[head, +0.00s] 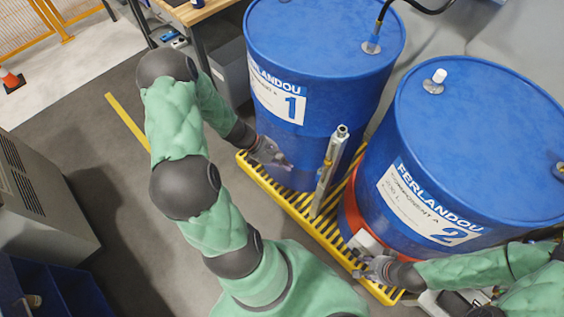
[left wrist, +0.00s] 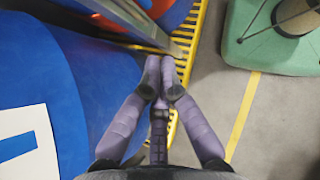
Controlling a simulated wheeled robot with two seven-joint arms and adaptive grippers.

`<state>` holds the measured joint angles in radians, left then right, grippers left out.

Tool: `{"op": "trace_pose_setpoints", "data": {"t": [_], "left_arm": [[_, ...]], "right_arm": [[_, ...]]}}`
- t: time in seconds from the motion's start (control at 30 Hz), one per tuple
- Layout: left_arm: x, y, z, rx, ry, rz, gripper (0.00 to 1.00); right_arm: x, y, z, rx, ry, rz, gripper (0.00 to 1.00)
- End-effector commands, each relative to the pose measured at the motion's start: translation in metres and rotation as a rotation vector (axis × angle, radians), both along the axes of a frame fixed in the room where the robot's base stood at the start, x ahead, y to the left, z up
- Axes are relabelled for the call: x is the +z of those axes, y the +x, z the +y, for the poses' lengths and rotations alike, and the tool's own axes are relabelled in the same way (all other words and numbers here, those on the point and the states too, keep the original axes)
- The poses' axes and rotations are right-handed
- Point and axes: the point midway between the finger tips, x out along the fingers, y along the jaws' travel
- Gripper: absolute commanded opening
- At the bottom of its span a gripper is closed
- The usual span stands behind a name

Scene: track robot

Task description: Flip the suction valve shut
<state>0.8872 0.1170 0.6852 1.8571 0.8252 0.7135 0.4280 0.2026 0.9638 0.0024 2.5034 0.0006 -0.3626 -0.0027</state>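A silver upright suction tube (head: 328,172) with fittings near its top stands between the two blue drums, on the yellow grating. I cannot make out a valve lever on it for certain. My left gripper (head: 278,160) is beside the lower side of drum 1 (head: 325,40), left of the tube and apart from it. In the left wrist view its fingertips (left wrist: 160,70) are together with nothing visible between them. My right gripper (head: 364,268) is low in front of drum 2 (head: 480,130), near a small white part (head: 366,243); its finger opening is unclear.
A yellow slatted grating (head: 275,197) runs under the drums. A black hose with a fitting (head: 371,46) enters the top of drum 1. A grey cabinet (head: 45,200) stands at left, a workbench (head: 195,12) at the back. Open grey floor lies left of my left arm.

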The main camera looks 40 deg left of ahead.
Motion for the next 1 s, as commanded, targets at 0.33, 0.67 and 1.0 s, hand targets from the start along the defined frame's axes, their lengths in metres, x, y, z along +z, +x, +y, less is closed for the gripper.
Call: {"op": "trace_pose_setpoints", "data": {"t": [0.33,0.67,1.0], "left_arm": [[-0.041,0.024,-0.043,-0.004,0.000,-0.002,0.00],[-0.038,0.037,-0.067,-0.001,0.000,-0.001,0.00],[-0.038,0.038,-0.068,0.001,0.000,0.001,0.00]], "right_arm": [[-0.026,0.000,0.000,0.000,0.000,0.000,0.40],[-0.034,0.000,0.000,0.000,0.000,0.000,0.40],[-0.033,0.000,0.000,0.000,0.000,0.000,0.40]]}}
